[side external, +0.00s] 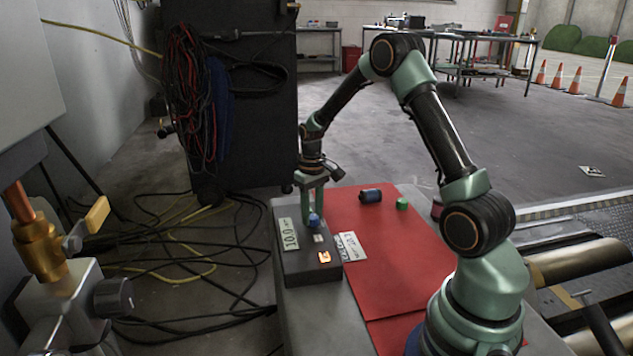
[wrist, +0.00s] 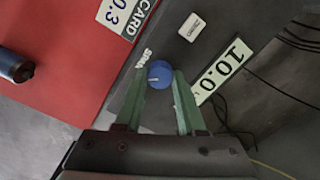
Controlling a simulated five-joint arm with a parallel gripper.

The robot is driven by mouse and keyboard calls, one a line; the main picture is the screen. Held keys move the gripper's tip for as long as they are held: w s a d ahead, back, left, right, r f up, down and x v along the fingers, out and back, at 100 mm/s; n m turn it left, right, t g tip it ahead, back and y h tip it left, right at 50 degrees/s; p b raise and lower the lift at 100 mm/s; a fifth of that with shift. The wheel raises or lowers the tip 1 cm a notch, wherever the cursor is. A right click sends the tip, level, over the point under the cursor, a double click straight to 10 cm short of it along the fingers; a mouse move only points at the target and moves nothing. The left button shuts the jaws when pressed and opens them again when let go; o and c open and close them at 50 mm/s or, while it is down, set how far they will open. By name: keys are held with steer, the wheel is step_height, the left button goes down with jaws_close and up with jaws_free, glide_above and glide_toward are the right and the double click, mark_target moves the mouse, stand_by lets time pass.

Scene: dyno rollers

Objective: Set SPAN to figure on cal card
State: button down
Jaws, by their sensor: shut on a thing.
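A grey instrument box (side external: 300,265) stands on the bench, with a pale display (side external: 289,234) reading 10.0; the display also shows in the wrist view (wrist: 222,72). A blue SPAN knob (wrist: 160,74) with a white pointer line sits on the box, also in the side view (side external: 314,221). My gripper (wrist: 160,77) is shut on the knob, one green finger on each side. In the side view my gripper (side external: 313,210) points straight down over it. The cal card (side external: 352,246) lies beside the box; in the wrist view the card (wrist: 123,14) shows "CARD" and a partly cut-off figure ending 0.3.
A white button (wrist: 192,27) and a lit orange switch (side external: 324,257) are on the box. A dark blue cylinder (side external: 371,196) and a green block (side external: 402,203) rest on the red mat (side external: 385,260). Loose cables (side external: 190,240) cover the floor at left.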

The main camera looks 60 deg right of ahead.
mark_target(313, 216)
steer(key=m, duration=0.5)
steer(key=shift+d+m, duration=0.2)
steer(key=shift+m, duration=0.1)
stand_by(0.5)
steer(key=c, duration=0.5)
jaws_free()
steer(key=shift+a, duration=0.1)
step_height(313, 216, up, 12)
steer(key=shift+s+r, duration=0.1)
